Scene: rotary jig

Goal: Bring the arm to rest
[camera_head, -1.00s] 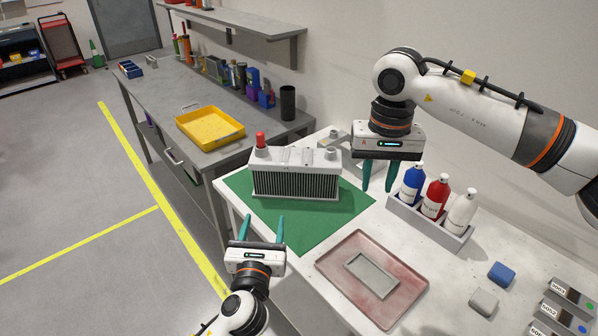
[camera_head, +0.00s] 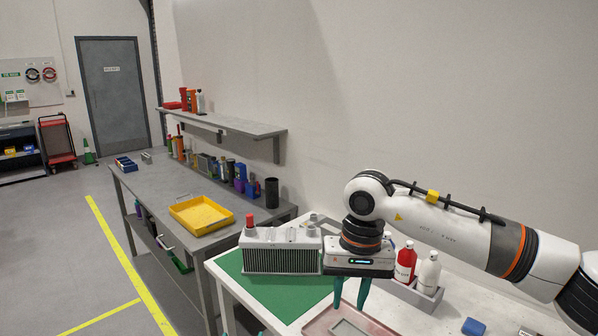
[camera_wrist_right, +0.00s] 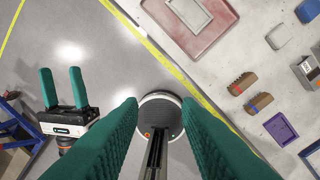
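My right gripper (camera_head: 350,300) hangs with its teal fingers down, in front of the bottle rack in the head view. Its fingers are apart and empty; they also frame the right wrist view (camera_wrist_right: 160,105), with floor and a dark round part of my own body between them. My left gripper (camera_wrist_right: 62,88) shows at the left of the right wrist view, its two fingers apart with nothing between them.
A finned metal block (camera_head: 282,258) with a red cap stands on a green mat (camera_head: 285,297). A reddish tray (camera_wrist_right: 216,17) lies on the white table. Red (camera_head: 405,262) and white (camera_head: 428,272) bottles stand in a rack. A yellow tray (camera_head: 201,216) sits on the grey bench.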

